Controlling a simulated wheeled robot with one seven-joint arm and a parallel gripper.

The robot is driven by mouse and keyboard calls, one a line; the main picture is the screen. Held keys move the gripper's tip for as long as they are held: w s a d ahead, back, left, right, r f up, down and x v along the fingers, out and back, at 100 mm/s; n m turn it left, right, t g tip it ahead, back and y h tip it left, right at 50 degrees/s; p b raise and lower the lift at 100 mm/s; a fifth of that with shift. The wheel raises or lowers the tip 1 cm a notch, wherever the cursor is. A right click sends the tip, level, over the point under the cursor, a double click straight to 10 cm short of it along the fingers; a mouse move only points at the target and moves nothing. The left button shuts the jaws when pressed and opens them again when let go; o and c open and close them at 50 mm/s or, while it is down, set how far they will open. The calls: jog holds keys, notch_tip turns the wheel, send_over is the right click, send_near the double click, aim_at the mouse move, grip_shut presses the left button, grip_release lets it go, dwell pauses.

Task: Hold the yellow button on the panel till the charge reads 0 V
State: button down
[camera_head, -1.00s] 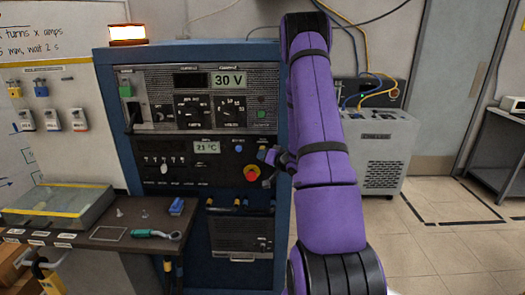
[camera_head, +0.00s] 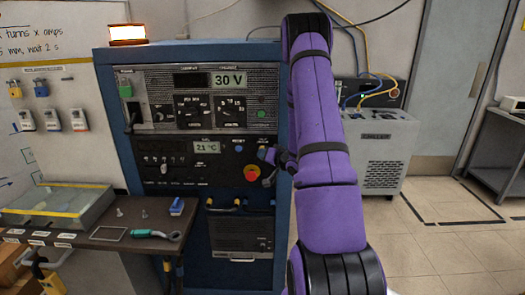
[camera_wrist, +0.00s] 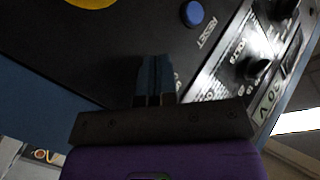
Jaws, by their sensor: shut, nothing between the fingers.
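The panel (camera_head: 215,175) is the dark lower front of the blue cabinet. My gripper (camera_head: 266,155) is at its right side, and in the wrist view my gripper (camera_wrist: 154,60) is shut, with its two blue fingertips together at or very near the panel face. I cannot tell whether they touch it. I cannot make out the yellow button; the fingertips may hide it. The charge display (camera_head: 228,79) reads 30 V. The blue RESET button (camera_wrist: 193,13) is beside the fingertips, and also shows in the head view (camera_head: 238,149).
A red stop knob (camera_head: 252,172) on a yellow ring is just below my gripper; the ring (camera_wrist: 93,3) shows in the wrist view. An amber lamp (camera_head: 127,34) glows on the cabinet. A bench (camera_head: 110,238) with a glass tray (camera_head: 60,205) stands left. A chiller (camera_head: 385,150) stands right.

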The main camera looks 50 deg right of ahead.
jog(key=shift+w+d, duration=0.25)
jog(key=shift+d, duration=0.05)
dwell(1.9)
jog(key=shift+a, duration=0.1)
dwell(2.3)
jog(key=shift+s+a, duration=0.5)
jog(key=s+a, duration=0.3)
jog(key=a, duration=0.1)
jog(key=shift+s, duration=0.15)
dwell(0.4)
dwell(0.5)
